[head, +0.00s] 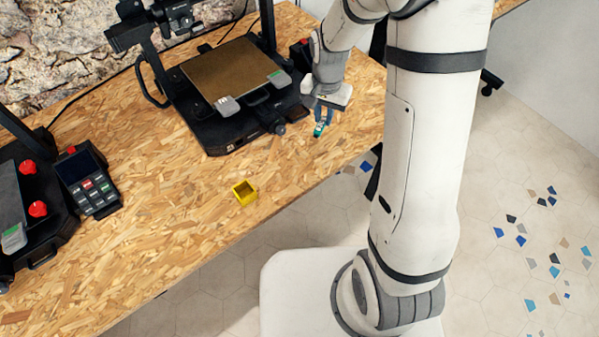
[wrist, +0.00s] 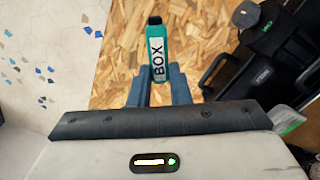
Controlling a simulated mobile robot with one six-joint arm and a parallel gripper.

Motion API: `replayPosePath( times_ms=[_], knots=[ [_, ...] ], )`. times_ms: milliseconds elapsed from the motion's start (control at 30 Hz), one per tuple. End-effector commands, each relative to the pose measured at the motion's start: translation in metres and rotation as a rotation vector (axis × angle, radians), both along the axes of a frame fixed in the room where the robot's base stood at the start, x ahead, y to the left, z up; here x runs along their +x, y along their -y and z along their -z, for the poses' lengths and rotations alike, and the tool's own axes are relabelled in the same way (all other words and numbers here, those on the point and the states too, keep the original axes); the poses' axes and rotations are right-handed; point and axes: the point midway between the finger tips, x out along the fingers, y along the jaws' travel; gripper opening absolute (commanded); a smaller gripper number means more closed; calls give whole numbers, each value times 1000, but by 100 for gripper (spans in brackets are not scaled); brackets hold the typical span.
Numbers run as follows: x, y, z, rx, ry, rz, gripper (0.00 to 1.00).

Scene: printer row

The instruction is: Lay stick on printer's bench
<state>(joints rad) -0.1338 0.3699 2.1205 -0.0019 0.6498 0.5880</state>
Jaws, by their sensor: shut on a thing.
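The stick is a small teal piece (wrist: 157,60) with a black tip and the word BOX on it. My gripper (wrist: 158,85) is shut on it, with a blue finger on each side. In the head view the stick (head: 319,130) shows as a small teal bit under my gripper (head: 324,112), over the right part of the bench by the printer's front corner. The bench (head: 150,240) has a wood-chip top. The printer (head: 225,100) is black with a brown plate. I cannot tell whether the stick touches the bench.
A small yellow open box (head: 244,192) stands near the bench's front edge. Another printer (head: 25,215) with red knobs and a control panel (head: 88,180) stand at the left. The bench around the yellow box is clear. Tiled floor (head: 530,200) lies beyond the edge.

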Motion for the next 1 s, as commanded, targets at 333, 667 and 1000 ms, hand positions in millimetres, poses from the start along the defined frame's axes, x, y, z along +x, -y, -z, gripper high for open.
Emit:
replayPosePath(
  times_ms=[333,667,1000],
  knots=[
    [-47,-45,-5,1,4,446,0],
    [-56,-49,28,-3,-3,523,0],
    [-56,-48,63,-2,-2,522,0]
  ],
)
